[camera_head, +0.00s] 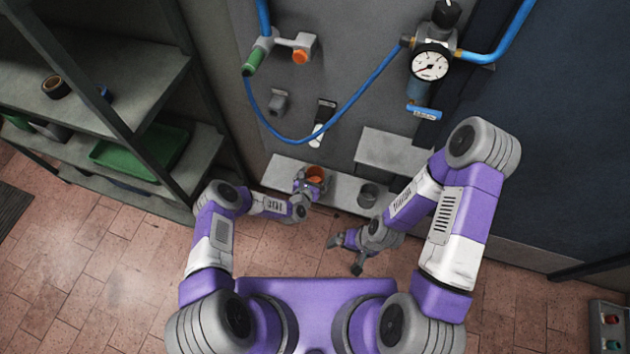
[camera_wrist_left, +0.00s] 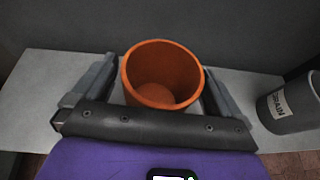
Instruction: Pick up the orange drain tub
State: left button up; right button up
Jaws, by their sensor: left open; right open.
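The orange drain tub (camera_head: 315,174) stands upright on a grey ledge (camera_head: 286,166) at the foot of the machine. In the left wrist view the tub (camera_wrist_left: 161,72) looks empty, with its open mouth facing up. My left gripper (camera_head: 310,186) is open at the tub. In the left wrist view its two fingers (camera_wrist_left: 160,82) stand one on each side of the tub; I cannot tell whether they touch it. The lower part of the tub is hidden by the gripper body. My right gripper (camera_head: 345,255) is open and empty, lower and to the right, away from the ledge.
A grey cup marked DRAIN (camera_wrist_left: 289,104) stands on the ledge right of the tub; it also shows in the head view (camera_head: 368,194). A blue hose (camera_head: 349,106) loops above the ledge. A shelf with a green tray (camera_head: 127,160) stands at left. A pressure gauge (camera_head: 430,64) is upper right.

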pick_arm(q)
jog(key=c, duration=0.9)
jog(key=shift+r, duration=0.1)
